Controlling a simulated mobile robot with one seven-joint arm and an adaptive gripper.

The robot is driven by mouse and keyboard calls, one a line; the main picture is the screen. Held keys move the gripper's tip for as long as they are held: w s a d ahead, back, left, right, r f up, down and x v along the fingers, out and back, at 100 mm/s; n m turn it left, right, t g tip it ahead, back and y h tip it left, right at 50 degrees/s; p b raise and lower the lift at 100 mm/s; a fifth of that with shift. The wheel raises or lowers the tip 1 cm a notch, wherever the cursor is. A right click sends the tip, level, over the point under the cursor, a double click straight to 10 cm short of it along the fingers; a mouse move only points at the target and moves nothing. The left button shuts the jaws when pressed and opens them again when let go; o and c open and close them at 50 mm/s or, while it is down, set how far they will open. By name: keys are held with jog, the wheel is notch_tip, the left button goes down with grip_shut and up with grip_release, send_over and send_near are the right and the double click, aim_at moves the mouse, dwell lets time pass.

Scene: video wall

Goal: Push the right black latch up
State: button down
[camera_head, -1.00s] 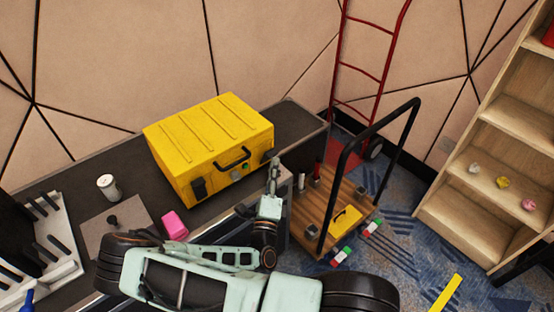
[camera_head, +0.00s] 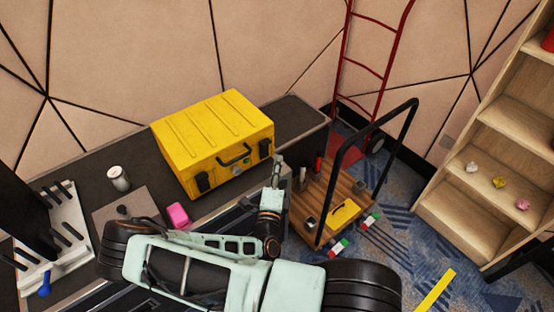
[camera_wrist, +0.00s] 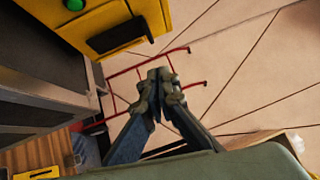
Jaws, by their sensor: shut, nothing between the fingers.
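The yellow case (camera_head: 212,135) stands closed on the dark counter. Its front has a black left latch (camera_head: 202,182), a black handle and a black right latch (camera_head: 265,148). In the wrist view the right latch (camera_wrist: 117,37) shows large on the yellow case (camera_wrist: 75,25) at upper left, with a green round part (camera_wrist: 73,4) near it. My gripper (camera_head: 278,160) is just in front of the case's right end, close to the right latch and slightly right of it. In the wrist view my gripper (camera_wrist: 160,75) has its fingertips together and empty, apart from the latch.
A pink block (camera_head: 178,215) and a white can (camera_head: 119,178) are on the counter (camera_head: 300,118). Right of my gripper stands a wooden cart (camera_head: 342,187) with a tall black handle. A red hand truck (camera_head: 370,70) leans behind it. A wooden shelf (camera_head: 490,150) is at far right.

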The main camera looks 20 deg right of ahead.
jog(key=r+b+v, duration=0.1)
jog(key=v, duration=0.9)
jog(key=shift+s, duration=0.3)
jog(key=shift+d, duration=0.1)
